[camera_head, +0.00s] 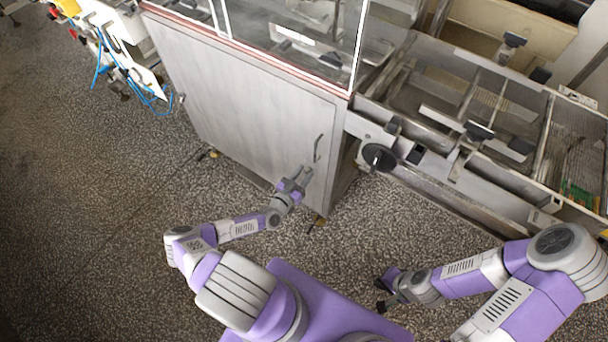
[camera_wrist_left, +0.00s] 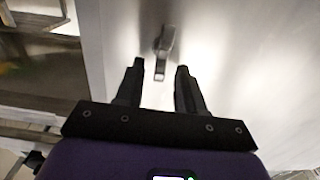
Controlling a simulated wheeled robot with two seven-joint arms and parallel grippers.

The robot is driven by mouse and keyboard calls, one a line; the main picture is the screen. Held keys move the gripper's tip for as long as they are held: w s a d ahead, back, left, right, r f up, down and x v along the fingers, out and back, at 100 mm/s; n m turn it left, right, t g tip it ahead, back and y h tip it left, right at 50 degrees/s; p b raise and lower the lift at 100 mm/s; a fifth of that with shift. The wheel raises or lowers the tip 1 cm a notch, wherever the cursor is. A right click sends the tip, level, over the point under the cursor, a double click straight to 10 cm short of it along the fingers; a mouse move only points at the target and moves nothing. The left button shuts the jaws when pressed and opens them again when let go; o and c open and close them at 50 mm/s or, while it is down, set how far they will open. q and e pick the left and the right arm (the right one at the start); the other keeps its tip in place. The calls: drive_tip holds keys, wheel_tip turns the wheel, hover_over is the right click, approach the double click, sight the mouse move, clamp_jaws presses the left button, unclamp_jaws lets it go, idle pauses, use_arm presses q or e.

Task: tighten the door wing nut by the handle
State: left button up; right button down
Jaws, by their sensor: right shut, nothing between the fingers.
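The grey cabinet door (camera_head: 240,110) stands upright, with a slim vertical handle (camera_head: 318,148) near its right edge. My left gripper (camera_head: 305,171) is at the door's surface, just below and left of the handle. In the left wrist view, my left gripper (camera_wrist_left: 160,70) is open. A small grey metal fitting (camera_wrist_left: 165,44), which looks like the wing nut, projects from the door between and beyond its fingertips, with no clear contact. In the head view the gripper hides this spot. My right gripper (camera_head: 381,294) is shut and empty, low over the floor.
A conveyor frame (camera_head: 440,185) with a round black handwheel (camera_head: 378,157) extends to the right of the cabinet. Clear panels (camera_head: 290,30) stand on top of the cabinet.

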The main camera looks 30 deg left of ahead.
use_arm(q)
drive_tip(key=shift+w, duration=0.2)
drive_tip(key=shift+c, duration=0.4)
clamp_jaws()
